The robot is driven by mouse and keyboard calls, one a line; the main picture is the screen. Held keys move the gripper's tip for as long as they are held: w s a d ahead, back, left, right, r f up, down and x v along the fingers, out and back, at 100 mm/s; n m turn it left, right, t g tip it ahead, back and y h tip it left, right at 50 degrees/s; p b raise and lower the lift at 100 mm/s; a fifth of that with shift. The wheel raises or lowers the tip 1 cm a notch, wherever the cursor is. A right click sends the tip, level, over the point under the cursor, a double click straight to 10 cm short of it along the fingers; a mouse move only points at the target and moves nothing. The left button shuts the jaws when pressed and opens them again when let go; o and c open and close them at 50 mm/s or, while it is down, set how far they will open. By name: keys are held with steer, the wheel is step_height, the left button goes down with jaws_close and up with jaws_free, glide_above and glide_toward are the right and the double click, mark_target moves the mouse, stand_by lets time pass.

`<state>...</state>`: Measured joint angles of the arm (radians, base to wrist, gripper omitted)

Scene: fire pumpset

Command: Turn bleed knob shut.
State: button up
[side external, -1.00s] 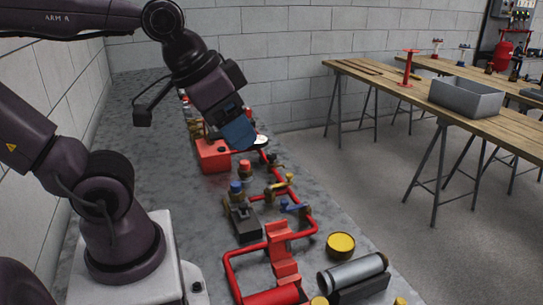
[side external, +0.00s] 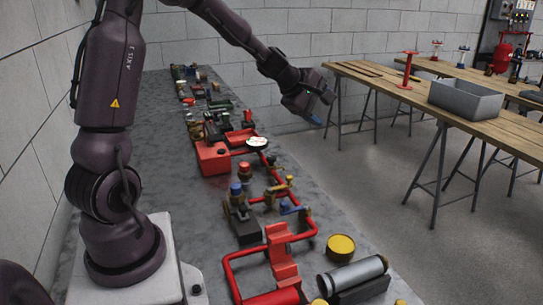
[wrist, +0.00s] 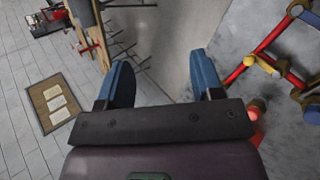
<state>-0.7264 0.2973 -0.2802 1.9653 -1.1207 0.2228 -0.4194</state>
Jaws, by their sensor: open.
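My gripper (side external: 316,117) hangs in the air past the right edge of the bench, above the floor and away from the pump fittings. In the wrist view (wrist: 163,78) its two blue fingers are wide apart with nothing between them. I cannot tell for certain which part is the bleed knob. The red pipework (side external: 284,199) on the bench carries a red-topped fitting (side external: 245,168), a blue-topped fitting (side external: 236,188), a yellow handle (side external: 289,180) and a blue handle (side external: 290,208). In the wrist view, red pipe (wrist: 276,32) and a yellow handle (wrist: 264,65) show at the right.
A red box (side external: 212,158) and a white-faced gauge (side external: 257,142) sit farther along the bench. A yellow cap (side external: 341,246) and a silver cylinder (side external: 352,273) lie near. A wooden table (side external: 455,97) with a grey bin (side external: 466,97) stands right, across open floor.

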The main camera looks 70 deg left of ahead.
steer(key=a+f+n+g+y, duration=0.1)
steer(key=a+f+n+y, duration=0.35)
steer(key=a+n, duration=0.65)
steer(key=n+g+h, duration=0.1)
steer(key=n+g, duration=0.6)
steer(key=n, duration=1.1)
glide_toward(271, 157)
steer(key=x, duration=0.9)
steer(key=shift+d, duration=0.1)
steer(key=c, duration=0.9)
